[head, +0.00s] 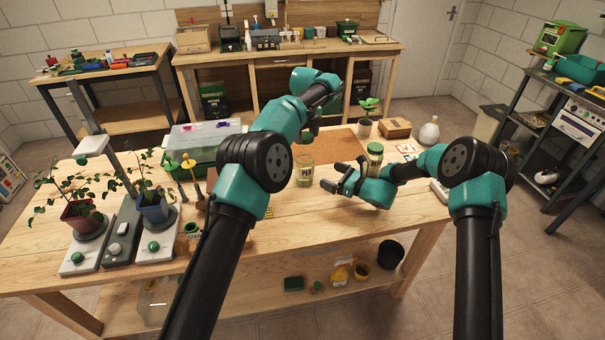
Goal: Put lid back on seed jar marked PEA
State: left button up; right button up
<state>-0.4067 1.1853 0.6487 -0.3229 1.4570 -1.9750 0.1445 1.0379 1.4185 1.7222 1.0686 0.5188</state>
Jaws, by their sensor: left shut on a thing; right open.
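The glass seed jar marked PEA (305,172) stands upright on the bench, its label facing me and no lid seen on its top. My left gripper (311,133) is above and behind the jar's mouth, pointing down and partly hidden by my own arm. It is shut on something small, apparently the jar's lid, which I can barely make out. My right gripper (336,178) is open and empty, low over the bench just right of the PEA jar and apart from it.
Another jar with a green lid (375,153) stands behind my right arm. A green case (190,151) and potted plants are left. The bench front-centre is clear.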

jog(key=x, duration=1.2)
jog(key=shift+c, duration=0.2)
jog(key=c, duration=1.3)
pick_arm(q)
send_over(305, 153)
jog(key=s, duration=0.3)
jog(key=shift+w+f, duration=0.15)
jog(key=shift+f, duration=2.35)
pick_arm(e)
jog(key=shift+o, duration=0.2)
pick_arm(q)
jog(key=shift+f, duration=0.15)
jog(key=shift+f, duration=0.75)
jog(key=shift+f, duration=0.55)
